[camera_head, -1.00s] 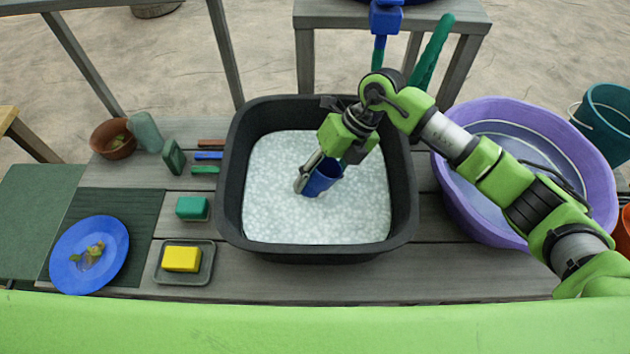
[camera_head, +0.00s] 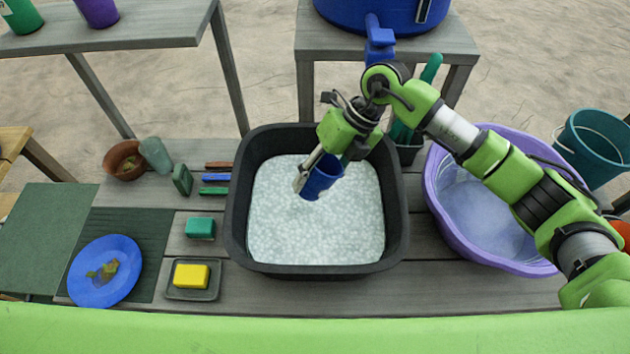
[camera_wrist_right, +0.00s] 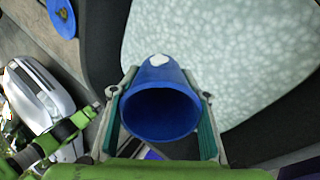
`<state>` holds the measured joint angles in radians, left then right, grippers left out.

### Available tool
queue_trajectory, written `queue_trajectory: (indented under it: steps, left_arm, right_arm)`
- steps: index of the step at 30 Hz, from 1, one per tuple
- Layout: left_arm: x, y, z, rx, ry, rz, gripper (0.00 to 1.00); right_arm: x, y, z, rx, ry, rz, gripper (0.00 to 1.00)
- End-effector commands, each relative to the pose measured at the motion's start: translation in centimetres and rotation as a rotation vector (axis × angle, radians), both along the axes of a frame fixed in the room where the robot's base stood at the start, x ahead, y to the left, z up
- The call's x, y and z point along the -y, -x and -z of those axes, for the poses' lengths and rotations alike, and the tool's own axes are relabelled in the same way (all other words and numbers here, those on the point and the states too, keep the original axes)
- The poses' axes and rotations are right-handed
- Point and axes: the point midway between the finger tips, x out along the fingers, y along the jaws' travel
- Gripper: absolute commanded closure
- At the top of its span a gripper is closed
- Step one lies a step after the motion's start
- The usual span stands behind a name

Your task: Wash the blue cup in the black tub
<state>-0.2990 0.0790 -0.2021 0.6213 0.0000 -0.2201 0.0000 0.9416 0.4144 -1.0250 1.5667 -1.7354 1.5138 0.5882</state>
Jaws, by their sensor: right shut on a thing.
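The blue cup (camera_head: 322,177) is held in my right gripper (camera_head: 317,172), tilted, over the black tub (camera_head: 240,200). The tub is filled with whitish foamy water (camera_head: 315,225). My left gripper is not in view.
A purple basin (camera_head: 435,190) stands right of the tub. Left are a yellow sponge (camera_head: 191,275) on a dish, a green sponge (camera_head: 200,228), several brushes, a brown pot (camera_head: 122,160) and a blue plate (camera_head: 105,270) with scraps. A teal bucket (camera_head: 590,150) stands far right.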

Motion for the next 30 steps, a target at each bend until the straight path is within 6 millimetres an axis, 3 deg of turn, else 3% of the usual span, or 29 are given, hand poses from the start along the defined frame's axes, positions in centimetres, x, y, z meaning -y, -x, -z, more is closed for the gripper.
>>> queue_trajectory:
  steps: [18,30]
  left_arm:
    - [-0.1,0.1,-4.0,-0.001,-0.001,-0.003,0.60]
    - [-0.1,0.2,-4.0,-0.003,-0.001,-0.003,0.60]
  right_arm:
    - [0.0,0.0,-6.3,0.001,0.000,0.000,0.79]
    - [0.0,0.0,-6.5,0.000,0.000,0.001,0.79]
